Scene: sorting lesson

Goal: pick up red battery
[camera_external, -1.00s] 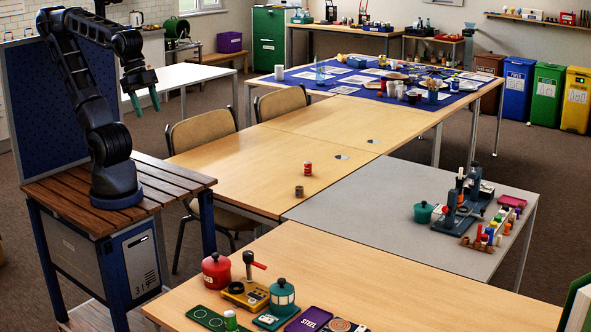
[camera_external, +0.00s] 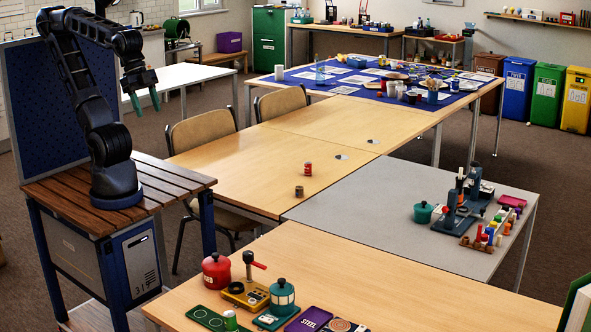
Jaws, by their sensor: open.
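A small red cylinder with a pale band, which looks like the red battery (camera_external: 308,169), stands upright on the light wooden table (camera_external: 235,160). A short brown cylinder (camera_external: 299,191) stands just in front of it, apart from it. My gripper (camera_external: 146,101) hangs at the upper left with its two green fingers spread and nothing between them. It is well to the left of the red cylinder and higher, far from touching it.
A grey table (camera_external: 350,215) to the right bears a teal pot (camera_external: 423,212) and a tool stand. The front table holds a red canister (camera_external: 216,270) and several other items. Chairs (camera_external: 202,138) stand along the wooden table's left side. The wooden table is mostly clear.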

